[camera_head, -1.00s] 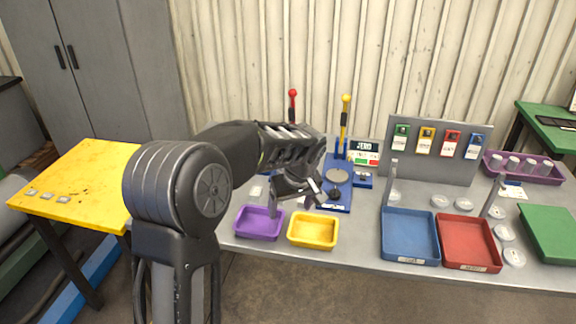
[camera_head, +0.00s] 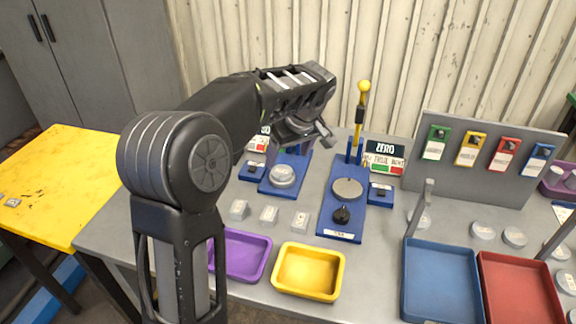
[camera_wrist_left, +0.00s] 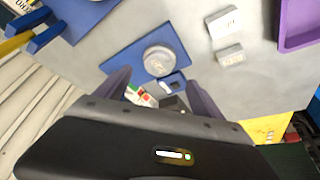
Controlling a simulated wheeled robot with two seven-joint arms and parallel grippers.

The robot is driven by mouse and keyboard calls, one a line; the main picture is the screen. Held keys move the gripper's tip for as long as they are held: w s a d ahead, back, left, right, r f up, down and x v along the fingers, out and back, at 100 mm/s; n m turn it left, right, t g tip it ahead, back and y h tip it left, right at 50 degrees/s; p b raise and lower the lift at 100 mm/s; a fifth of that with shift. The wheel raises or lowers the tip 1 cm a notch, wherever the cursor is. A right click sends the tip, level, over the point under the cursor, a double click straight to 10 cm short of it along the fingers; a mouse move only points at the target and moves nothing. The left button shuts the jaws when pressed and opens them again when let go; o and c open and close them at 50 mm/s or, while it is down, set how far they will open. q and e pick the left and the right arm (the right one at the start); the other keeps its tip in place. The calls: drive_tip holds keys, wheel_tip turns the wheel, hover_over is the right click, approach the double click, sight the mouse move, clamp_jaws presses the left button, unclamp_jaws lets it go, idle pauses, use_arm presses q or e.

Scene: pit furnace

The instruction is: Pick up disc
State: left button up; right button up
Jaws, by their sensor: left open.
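A grey round disc (camera_head: 283,175) sits on the left blue stand (camera_head: 270,188) on the grey table, below and to the left of my left gripper (camera_head: 312,138) in the head view. My left gripper is held above the table, behind the yellow tray, with nothing seen in it. In the left wrist view the disc (camera_wrist_left: 159,61) lies on the blue stand just beyond the two spread fingers (camera_wrist_left: 160,92), apart from them. More grey discs (camera_head: 484,230) lie on the table at the right. My right gripper is not seen.
The right blue stand (camera_head: 329,222) has a round plate and a tall yellow-topped lever (camera_head: 364,88). Small grey blocks (camera_head: 269,214) stand in front. Purple (camera_head: 262,262), yellow (camera_head: 309,291), blue (camera_head: 441,247) and red (camera_head: 520,258) trays line the front. A tagged panel (camera_head: 500,185) stands behind.

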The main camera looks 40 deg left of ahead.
sight(283, 171)
use_arm(q)
drive_tip(key=shift+s+r, duration=0.1)
drive_tip(key=shift+r, duration=0.05)
drive_tip(key=shift+x, duration=1.35)
drive_tip(key=shift+p+x, duration=0.65)
drive_tip(key=shift+x, duration=1.95)
drive_tip(key=shift+w, duration=0.25)
clamp_jaws()
